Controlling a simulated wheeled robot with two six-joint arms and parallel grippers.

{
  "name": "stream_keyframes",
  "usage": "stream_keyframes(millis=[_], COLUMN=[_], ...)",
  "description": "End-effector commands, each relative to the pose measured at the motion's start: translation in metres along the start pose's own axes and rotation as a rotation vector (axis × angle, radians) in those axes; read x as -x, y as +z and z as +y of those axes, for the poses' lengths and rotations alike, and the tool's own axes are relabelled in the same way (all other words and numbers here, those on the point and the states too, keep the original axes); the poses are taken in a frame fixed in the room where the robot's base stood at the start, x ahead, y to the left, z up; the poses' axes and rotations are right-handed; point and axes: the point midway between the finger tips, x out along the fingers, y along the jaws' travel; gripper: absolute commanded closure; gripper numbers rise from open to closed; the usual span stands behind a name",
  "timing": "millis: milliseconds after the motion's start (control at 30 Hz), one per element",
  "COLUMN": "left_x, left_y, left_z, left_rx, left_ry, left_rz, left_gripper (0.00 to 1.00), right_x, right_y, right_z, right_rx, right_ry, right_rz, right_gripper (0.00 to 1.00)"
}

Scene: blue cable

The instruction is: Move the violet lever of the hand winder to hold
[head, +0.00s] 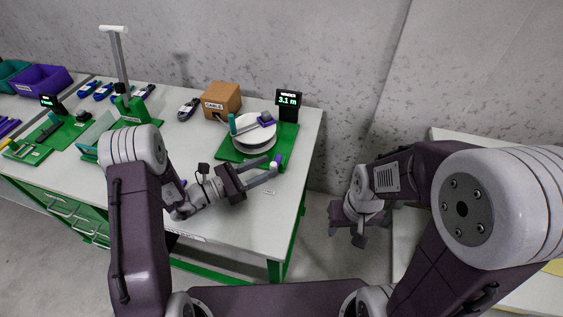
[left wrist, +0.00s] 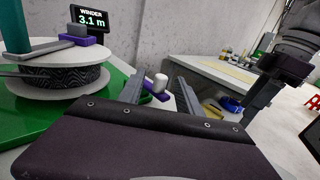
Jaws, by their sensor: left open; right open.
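The hand winder has a white reel (head: 254,132) on a green base (head: 228,152) at the table's right end. Its violet lever (head: 279,160) is at the base's front right corner. In the left wrist view the lever (left wrist: 158,93), with a pale knob (left wrist: 160,82), appears between the finger lines, its lower part hidden. My left gripper (head: 270,170) is open, its fingertips close to the lever; contact cannot be told. My right gripper (head: 348,233) is open and empty, off the table's right side.
The winder display (head: 288,100) reads 3.1 m. A cardboard cable box (head: 222,101) stands behind the reel. A teal post (head: 232,125) and a crank with a violet part (head: 266,118) rise at the reel. The table front (head: 250,225) is clear.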

Motion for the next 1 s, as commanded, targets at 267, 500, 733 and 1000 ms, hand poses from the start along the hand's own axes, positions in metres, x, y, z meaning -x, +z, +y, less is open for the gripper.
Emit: stream_keyframes(millis=[267, 500, 733, 1000], left_x=[-0.052, -0.061, -0.061, -0.060], left_y=[0.000, 0.000, 0.000, 0.000], left_z=[-0.001, -0.001, -0.001, -0.001], left_rx=[-0.001, 0.000, 0.000, 0.000], left_ry=[-0.004, -0.001, -0.001, -0.001], left_rz=[0.000, 0.001, 0.001, 0.001], left_gripper=[0.59, 0.59, 0.89, 1.00], right_x=[-0.002, -0.002, -0.002, -0.002], right_y=[0.000, 0.000, 0.000, 0.000], right_z=[0.000, 0.000, 0.000, 0.000], right_rx=[0.000, 0.000, 0.000, 0.000], right_ry=[0.000, 0.000, 0.000, 0.000], right_rz=[-0.001, -0.001, -0.001, -0.001], right_gripper=[0.56, 0.56, 0.56, 0.56])
